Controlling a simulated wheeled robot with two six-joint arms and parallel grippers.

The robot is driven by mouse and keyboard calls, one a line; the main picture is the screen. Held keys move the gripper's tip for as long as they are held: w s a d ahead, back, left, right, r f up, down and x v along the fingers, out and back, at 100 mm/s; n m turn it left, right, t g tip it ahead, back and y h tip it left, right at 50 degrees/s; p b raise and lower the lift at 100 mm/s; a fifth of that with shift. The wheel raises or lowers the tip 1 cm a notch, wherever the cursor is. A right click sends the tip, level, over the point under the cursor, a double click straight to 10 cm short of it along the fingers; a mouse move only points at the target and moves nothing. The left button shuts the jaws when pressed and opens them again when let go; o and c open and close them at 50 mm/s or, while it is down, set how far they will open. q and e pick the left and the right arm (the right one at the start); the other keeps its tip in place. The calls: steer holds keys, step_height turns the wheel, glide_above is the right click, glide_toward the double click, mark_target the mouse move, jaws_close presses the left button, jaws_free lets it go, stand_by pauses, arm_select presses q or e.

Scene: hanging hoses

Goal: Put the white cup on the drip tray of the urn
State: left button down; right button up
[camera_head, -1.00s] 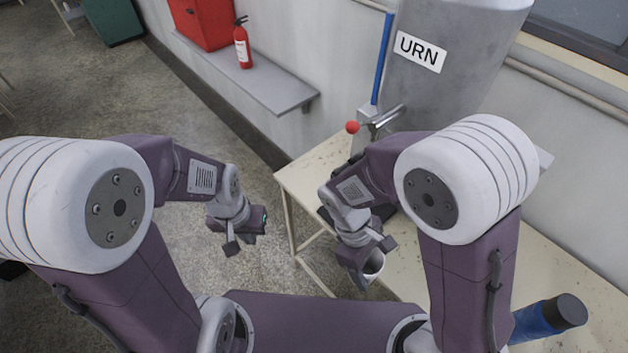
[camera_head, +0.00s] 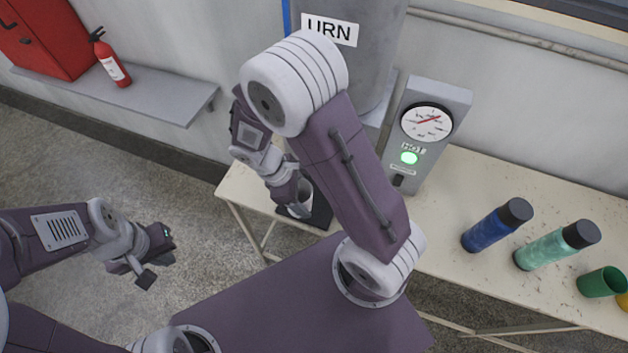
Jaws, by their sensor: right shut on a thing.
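The white cup (camera_head: 301,207) is in my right gripper (camera_head: 297,200), which is shut on it and partly hides it. The cup is over the black drip tray (camera_head: 322,213) on the table, below the urn (camera_head: 378,65). I cannot tell whether the cup touches the tray. The grey urn carries an URN label, and my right arm covers its lower part and tap. My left gripper (camera_head: 147,265) is open and empty, over the floor at the left.
A gauge box (camera_head: 428,130) with a lit green HOT light stands right of the urn. A blue bottle (camera_head: 492,228), a teal bottle (camera_head: 553,247) and a green cup (camera_head: 600,282) are on the table (camera_head: 470,185) at the right. A wall shelf (camera_head: 150,98) holds a fire extinguisher (camera_head: 112,68).

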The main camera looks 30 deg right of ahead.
steer(key=w+d+f, duration=0.1)
steer(key=d, duration=0.1)
steer(key=w+d+f+p, duration=0.1)
steer(key=w+d, duration=0.1)
steer(key=w+d+f+p, duration=0.1)
steer(key=w+d, duration=0.1)
steer(key=shift+w+d, duration=0.15)
steer(key=shift+d, duration=0.2)
steer(key=shift+f, duration=0.3)
step_height(320, 180, down, 2)
steer(key=shift+f+p, duration=0.2)
steer(key=shift+p, duration=0.35)
steer(key=shift+d+f+p, duration=0.1)
steer(key=shift+f+p, duration=0.15)
steer(key=shift+p, duration=0.1)
steer(key=shift+w+f, duration=0.15)
steer(key=shift+f, duration=0.25)
steer(key=o, duration=1.4)
steer(key=shift+c, duration=0.2)
